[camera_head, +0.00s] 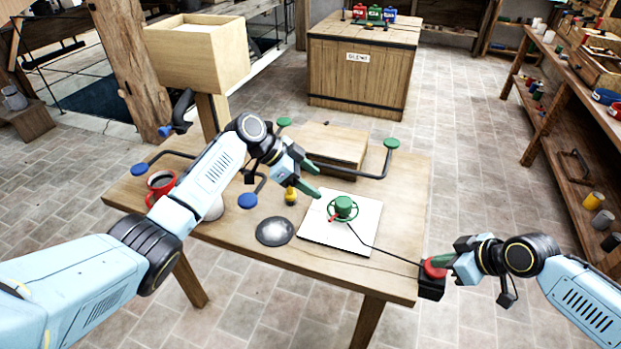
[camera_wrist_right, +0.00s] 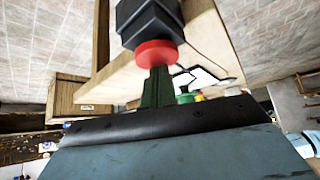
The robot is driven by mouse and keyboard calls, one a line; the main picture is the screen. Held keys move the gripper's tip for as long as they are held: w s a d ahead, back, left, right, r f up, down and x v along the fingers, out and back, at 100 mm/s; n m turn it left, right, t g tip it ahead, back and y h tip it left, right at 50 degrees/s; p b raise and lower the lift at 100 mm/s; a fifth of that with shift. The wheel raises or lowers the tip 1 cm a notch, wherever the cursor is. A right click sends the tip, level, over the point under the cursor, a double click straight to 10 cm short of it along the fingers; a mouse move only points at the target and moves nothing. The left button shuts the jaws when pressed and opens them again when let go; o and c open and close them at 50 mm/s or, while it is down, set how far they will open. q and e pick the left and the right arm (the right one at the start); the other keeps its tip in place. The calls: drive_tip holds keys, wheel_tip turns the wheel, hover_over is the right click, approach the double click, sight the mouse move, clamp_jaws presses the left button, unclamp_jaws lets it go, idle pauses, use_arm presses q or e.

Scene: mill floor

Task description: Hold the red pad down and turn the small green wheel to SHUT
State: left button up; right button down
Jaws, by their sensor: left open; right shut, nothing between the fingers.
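The small green wheel (camera_head: 343,208) stands on a white board (camera_head: 365,236) on the wooden table, with a small red mark at its left side. My left gripper (camera_head: 315,181) is open, above and left of the wheel and apart from it. The red pad (camera_head: 434,269) sits on a black box (camera_head: 431,289) at the table's right front corner, joined to the board by a dark cable. My right gripper (camera_head: 442,262) is shut and empty, its fingertips at the pad. In the right wrist view the green fingertips meet the red pad (camera_wrist_right: 156,53); whether it is pressed in, I cannot tell.
A wooden block (camera_head: 335,150) and bent rods with green and blue ends (camera_head: 391,144) lie behind. Shelves line the right side.

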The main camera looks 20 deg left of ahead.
use_arm(q)
drive_tip(key=d+f+n+y, duration=0.1)
drive_tip(key=s+d+f+n+y, duration=0.1)
drive_tip(key=d+f, duration=0.1)
drive_tip(key=d+f+n+y, duration=0.1)
drive_tip(key=f+n, duration=0.1)
drive_tip(key=shift+s+d+f+y, duration=0.1)
drive_tip(key=shift+s+d+y, duration=0.25)
drive_tip(key=shift+s+y, duration=0.05)
drive_tip(key=d+n+y, duration=0.2)
drive_tip(key=s+d+f+n+t, duration=0.1)
drive_tip(key=n, duration=0.1)
drive_tip(key=shift+f+y, duration=0.1)
drive_tip(key=shift+y, duration=0.3)
wheel_tip(320, 180, up, 2)
drive_tip(key=d+n+t+y, duration=0.2)
drive_tip(key=n+y, duration=0.1)
drive_tip(key=n, duration=0.2)
drive_tip(key=n+t+y, duration=0.2)
drive_tip(key=n, duration=0.3)
approach(344, 202)
drive_tip(key=x, duration=1)
drive_tip(key=shift+w+f, duration=0.15)
drive_tip(key=shift+f, duration=0.05)
